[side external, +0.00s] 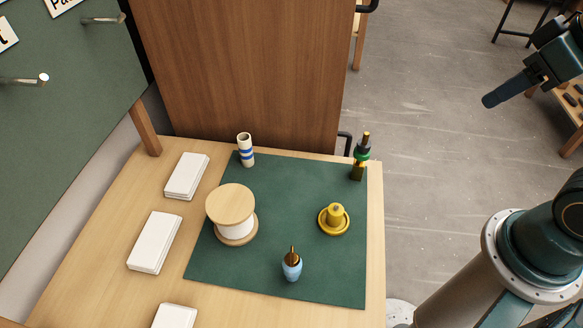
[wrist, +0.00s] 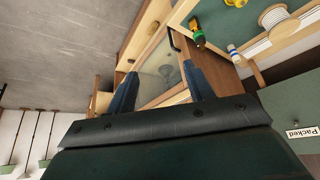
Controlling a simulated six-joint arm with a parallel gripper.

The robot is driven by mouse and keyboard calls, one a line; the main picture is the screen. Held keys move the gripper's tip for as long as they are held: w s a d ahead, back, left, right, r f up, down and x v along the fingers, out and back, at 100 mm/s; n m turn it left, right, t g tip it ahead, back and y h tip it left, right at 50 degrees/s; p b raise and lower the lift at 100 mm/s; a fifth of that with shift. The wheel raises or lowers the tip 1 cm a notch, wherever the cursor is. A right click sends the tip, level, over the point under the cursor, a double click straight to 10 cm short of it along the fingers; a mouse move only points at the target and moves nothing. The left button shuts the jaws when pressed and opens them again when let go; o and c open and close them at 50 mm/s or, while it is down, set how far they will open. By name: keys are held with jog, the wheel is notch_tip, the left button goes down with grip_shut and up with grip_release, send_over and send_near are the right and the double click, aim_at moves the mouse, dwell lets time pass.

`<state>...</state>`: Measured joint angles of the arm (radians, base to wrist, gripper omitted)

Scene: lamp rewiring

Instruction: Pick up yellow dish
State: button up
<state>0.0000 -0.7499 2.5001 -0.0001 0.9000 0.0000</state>
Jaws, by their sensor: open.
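The yellow dish (side external: 334,219) sits on the right part of the green mat (side external: 300,180), with a yellow knob-like piece standing in its middle. It also shows cut off at the top edge of the wrist view (wrist: 236,3). My gripper (side external: 497,94) is high at the upper right of the side view, over the floor and well away from the dish. In the wrist view my gripper (wrist: 160,82) shows two blue fingers spread apart with nothing between them.
On the mat stand a wooden spool (side external: 231,212), a blue bottle (side external: 292,265), a green bottle (side external: 361,158) and a striped cylinder (side external: 245,150). Stacks of white cards (side external: 154,242) lie at the left. Mat around the dish is clear.

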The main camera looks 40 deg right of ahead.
jog(key=n+g+y, duration=0.3)
jog(key=n+g, duration=0.3)
jog(key=n, duration=1.4)
send_over(337, 205)
jog(key=d, duration=0.4)
notch_tip(337, 205, down, 10)
jog(key=shift+w+a+r, duration=0.1)
jog(key=shift+w+a, duration=0.1)
jog(key=shift+w, duration=0.05)
jog(key=shift+x, duration=4.3)
jog(key=shift+a, duration=0.15)
jog(key=shift+x, duration=2.5)
